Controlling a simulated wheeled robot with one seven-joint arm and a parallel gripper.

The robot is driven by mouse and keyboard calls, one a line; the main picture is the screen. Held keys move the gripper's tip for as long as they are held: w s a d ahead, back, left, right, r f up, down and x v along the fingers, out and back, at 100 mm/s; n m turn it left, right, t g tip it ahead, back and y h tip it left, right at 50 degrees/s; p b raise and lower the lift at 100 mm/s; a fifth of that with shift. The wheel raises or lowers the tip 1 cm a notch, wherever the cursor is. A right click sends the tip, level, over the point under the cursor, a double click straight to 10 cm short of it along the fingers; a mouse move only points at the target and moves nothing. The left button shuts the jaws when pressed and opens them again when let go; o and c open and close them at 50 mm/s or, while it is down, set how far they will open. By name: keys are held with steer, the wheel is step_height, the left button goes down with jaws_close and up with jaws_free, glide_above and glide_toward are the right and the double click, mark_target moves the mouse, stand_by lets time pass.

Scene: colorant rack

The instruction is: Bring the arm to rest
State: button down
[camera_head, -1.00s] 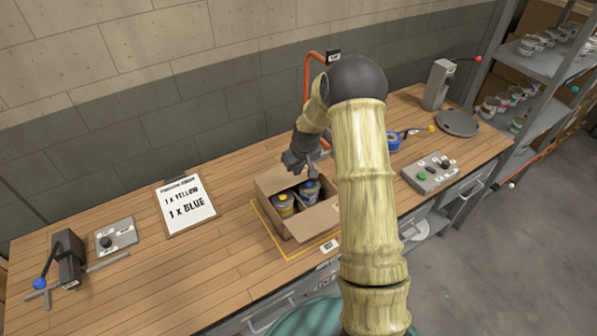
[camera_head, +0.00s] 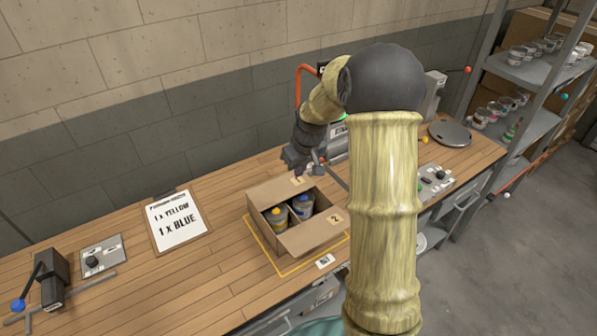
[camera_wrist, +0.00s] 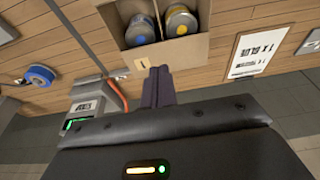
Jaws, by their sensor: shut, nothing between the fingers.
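My gripper (camera_head: 316,166) is above the back edge of the open cardboard box (camera_head: 336,221), empty and apart from it. In the wrist view its dark fingers (camera_wrist: 158,72) are together with nothing between them. Inside the box stand a yellow-marked can (camera_head: 276,219) and a blue-marked can (camera_head: 302,206), side by side. Both also show in the wrist view, the yellow-marked one (camera_wrist: 140,30) and the blue-marked one (camera_wrist: 180,20). My arm hides part of the bench behind and right of the box.
A clipboard (camera_head: 178,221) reading 1 x yellow, 1 x blue lies left of the box. A lever device (camera_head: 50,280) stands at the far left. A button panel (camera_head: 437,180) and round plate (camera_head: 450,133) are at right. Shelves (camera_head: 530,70) hold several cans.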

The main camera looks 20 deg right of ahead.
steer(key=shift+d, duration=0.1)
steer(key=shift+s, duration=0.1)
steer(key=s+a+r+m, duration=0.1)
steer(key=s+a, duration=0.2)
steer(key=s, duration=0.8)
steer(key=s+a+r+m, duration=0.1)
steer(key=s+a, duration=0.3)
steer(key=s, duration=0.7)
steer(key=shift+s+a+r+m+h, duration=0.2)
steer(key=shift+s+r+m+h, duration=0.1)
steer(key=shift+m+h, duration=0.1)
steer(key=shift+d, duration=0.15)
